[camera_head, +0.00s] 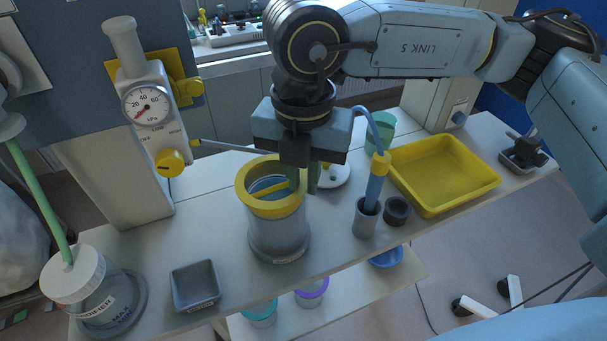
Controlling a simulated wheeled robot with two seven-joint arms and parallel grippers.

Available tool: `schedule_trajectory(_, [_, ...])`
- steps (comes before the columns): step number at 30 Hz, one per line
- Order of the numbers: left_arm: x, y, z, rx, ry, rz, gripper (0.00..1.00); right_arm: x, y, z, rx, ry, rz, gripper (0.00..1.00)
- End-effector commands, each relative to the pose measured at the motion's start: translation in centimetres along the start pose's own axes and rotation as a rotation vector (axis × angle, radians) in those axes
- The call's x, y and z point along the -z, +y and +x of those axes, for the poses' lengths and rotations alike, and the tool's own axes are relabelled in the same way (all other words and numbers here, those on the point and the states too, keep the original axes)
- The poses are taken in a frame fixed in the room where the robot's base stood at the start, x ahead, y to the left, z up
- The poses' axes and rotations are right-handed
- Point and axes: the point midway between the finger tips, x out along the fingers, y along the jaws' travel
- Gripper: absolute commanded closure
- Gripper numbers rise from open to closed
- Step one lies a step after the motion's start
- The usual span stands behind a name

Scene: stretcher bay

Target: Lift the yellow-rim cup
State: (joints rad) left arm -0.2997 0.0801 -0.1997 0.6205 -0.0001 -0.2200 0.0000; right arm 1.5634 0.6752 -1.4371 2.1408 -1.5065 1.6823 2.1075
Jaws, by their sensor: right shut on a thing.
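The yellow-rim cup (279,232) is a grey, see-through canister with a thick yellow ring round its top, upright at the middle of the shelf. My right gripper (304,184) comes down from above at the right side of the rim. Its fingers are shut on the cup's rim, partly hiding the rim there. The cup's bottom is within a grey round base on the shelf; I cannot tell whether there is a gap below it. A yellow bar shows inside the cup's mouth. My left gripper is not in view.
Right of the cup stand a grey holder (366,221) with a blue-yellow wand, a dark ring (397,211) and a yellow tray (445,173). Left are a small grey bin (195,286), a white-lidded humidifier jar (75,277) and a gauge unit (148,108). Cups sit on a lower shelf.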

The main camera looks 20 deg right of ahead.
Motion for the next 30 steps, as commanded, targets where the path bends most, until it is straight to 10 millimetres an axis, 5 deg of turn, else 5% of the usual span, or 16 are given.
schedule_trajectory(30, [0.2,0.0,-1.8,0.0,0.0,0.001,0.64,0.1,0.0,-4.1,-0.001,0.002,-0.002,1.0])
